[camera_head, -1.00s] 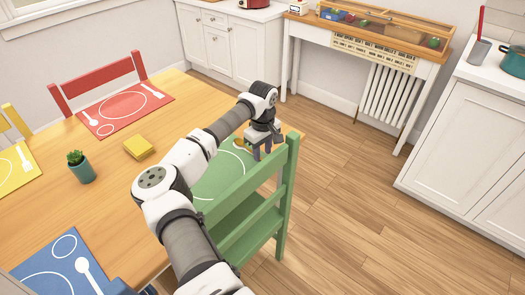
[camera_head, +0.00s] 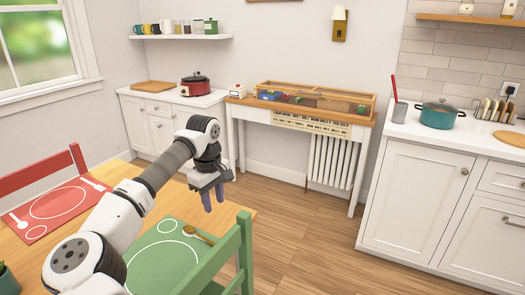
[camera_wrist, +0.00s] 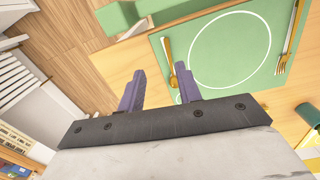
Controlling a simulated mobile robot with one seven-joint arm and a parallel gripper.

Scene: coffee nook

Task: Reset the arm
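My arm reaches out over the wooden table (camera_head: 25,248). My gripper (camera_head: 213,203) hangs fingers down above the table's far right part, near the green placemat (camera_head: 147,266). In the wrist view its two purple fingers (camera_wrist: 160,92) stand apart with nothing held between them. A fork-like utensil (camera_wrist: 288,40) lies on the mat's other side in the wrist view.
A green chair (camera_head: 231,262) stands close by at the table edge. A red chair (camera_head: 45,172) and red placemat (camera_head: 62,204) are at left. A glass-topped display table (camera_head: 310,98) and a white counter (camera_head: 420,190) stand beyond open floor (camera_head: 315,235).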

